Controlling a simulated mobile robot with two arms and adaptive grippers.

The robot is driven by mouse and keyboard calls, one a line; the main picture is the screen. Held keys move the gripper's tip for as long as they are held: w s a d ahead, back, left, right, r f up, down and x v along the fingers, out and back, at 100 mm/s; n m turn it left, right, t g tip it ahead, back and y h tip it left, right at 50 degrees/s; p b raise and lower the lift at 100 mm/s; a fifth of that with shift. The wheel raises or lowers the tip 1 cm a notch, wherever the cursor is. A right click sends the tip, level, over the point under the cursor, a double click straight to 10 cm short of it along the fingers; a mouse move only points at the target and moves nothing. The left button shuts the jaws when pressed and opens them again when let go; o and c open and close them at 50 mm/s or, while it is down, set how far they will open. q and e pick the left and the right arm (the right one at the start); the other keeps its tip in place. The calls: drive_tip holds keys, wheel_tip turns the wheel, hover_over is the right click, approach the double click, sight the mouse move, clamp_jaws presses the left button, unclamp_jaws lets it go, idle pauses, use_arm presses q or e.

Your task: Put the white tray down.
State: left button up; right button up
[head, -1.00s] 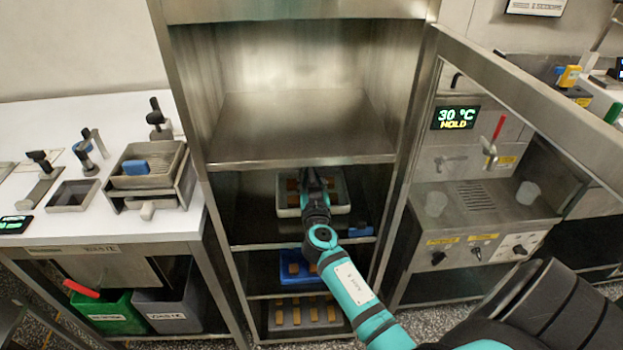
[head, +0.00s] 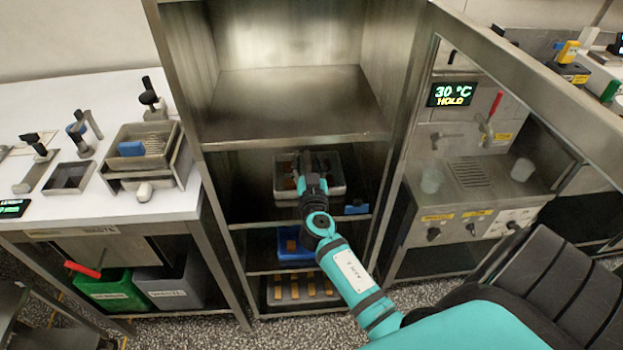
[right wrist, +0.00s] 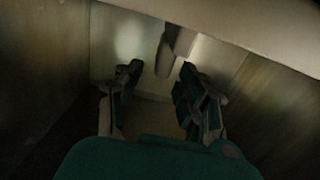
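The white tray (head: 338,190) sits inside the tall steel cabinet, on or just above a shelf below the wide steel one. It looks level and holds brown bars, partly hidden by my gripper. Whether its underside touches the shelf is too dark to tell. My right gripper (head: 300,165) reaches over the tray from the front and covers its middle. In the right wrist view my right gripper's fingers (right wrist: 158,82) stand apart, with a grey piece (right wrist: 172,50) beyond the gap. Nothing is clearly clamped between them. My left gripper is out of view.
A small blue item (head: 357,209) lies at the shelf's right front. Lower shelves hold a blue tray (head: 291,254) and a dark tray (head: 325,297) with several bars. The cabinet's side posts flank my arm. The wide shelf (head: 290,105) above is empty.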

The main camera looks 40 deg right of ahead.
drive_tip(key=b+v, duration=0.2)
drive_tip(key=v, duration=0.7)
drive_tip(key=shift+s+r, duration=0.2)
drive_tip(key=shift+s, duration=0.05)
